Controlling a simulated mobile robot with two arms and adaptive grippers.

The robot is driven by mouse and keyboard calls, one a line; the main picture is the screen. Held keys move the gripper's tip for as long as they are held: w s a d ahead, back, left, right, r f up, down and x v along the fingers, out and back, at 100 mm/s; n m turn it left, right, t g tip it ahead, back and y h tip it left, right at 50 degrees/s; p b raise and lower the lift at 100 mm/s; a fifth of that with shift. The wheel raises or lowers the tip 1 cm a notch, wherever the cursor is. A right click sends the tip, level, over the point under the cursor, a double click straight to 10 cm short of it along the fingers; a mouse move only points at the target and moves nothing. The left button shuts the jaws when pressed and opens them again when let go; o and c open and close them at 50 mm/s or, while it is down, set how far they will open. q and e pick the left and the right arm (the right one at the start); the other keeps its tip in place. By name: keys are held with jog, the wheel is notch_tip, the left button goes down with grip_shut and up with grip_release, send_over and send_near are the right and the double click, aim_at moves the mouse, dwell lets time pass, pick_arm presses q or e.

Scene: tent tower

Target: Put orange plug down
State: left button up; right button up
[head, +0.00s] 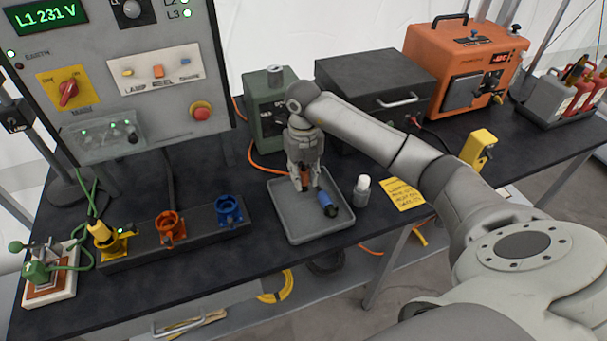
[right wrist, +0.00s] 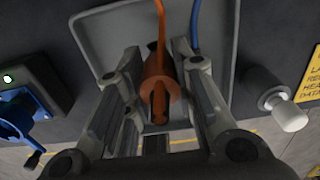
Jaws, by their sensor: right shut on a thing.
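My right gripper (head: 305,183) is shut on the orange plug (head: 304,177) over the grey tray (head: 290,237). In the right wrist view the orange plug (right wrist: 155,75) sits between the two fingers, with its orange cable leading away toward the top. Whether the plug touches the tray floor I cannot tell. A blue plug (head: 327,203) lies in the tray just right of the gripper. In the right wrist view a blue cable (right wrist: 195,25) shows, and the right finger mostly hides that plug. My left gripper is not in view.
A socket strip left of the tray holds a yellow plug (head: 104,236), an orange socket (head: 170,228) and a blue socket (head: 229,210). A white-capped bottle (head: 362,189) and a yellow note (head: 403,194) are right of the tray. A green box (head: 266,125) stands behind it.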

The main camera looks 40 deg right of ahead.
jog(key=shift+f, duration=0.7)
jog(key=o, duration=1)
jog(key=shift+r, duration=0.55)
notch_tip(320, 180, up, 10)
jog(key=shift+f+b, duration=0.1)
jog(key=shift+b, duration=1)
jog(key=shift+r, duration=0.75)
